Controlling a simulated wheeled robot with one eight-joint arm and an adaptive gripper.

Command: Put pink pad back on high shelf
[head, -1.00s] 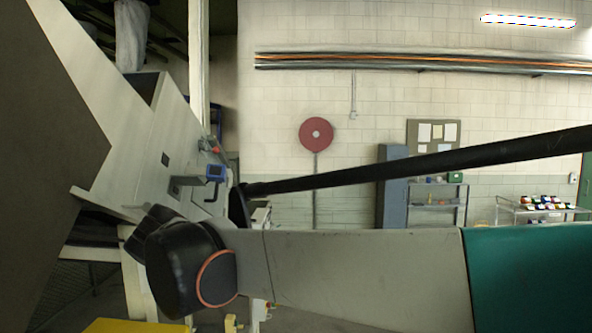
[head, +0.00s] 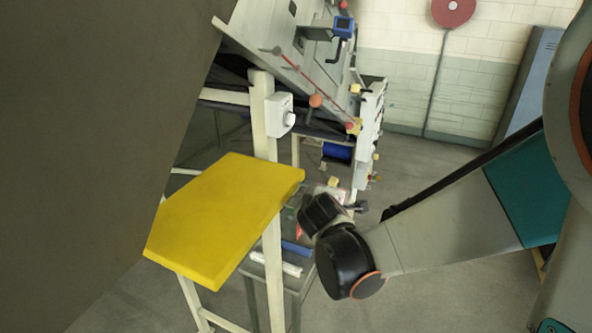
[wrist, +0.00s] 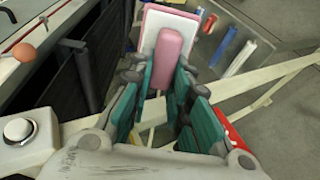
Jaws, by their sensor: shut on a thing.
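In the wrist view the pink pad (wrist: 170,52), with a white backing plate (wrist: 152,34), is between the tips of my gripper (wrist: 162,82). The teal-lined fingers are shut on it, and their tips hide its lower sides. In the head view my black wrist is right of the yellow board, and my fingers and the pad are mostly hidden there. I cannot tell which surface is the high shelf.
A yellow board (head: 225,220) on a pale frame stands left of my wrist. A sloped grey panel with knobs (head: 310,50) is above. A low shelf holds a white bar (wrist: 240,58) and a blue bar (wrist: 222,46). Open floor (head: 440,290) is at the right.

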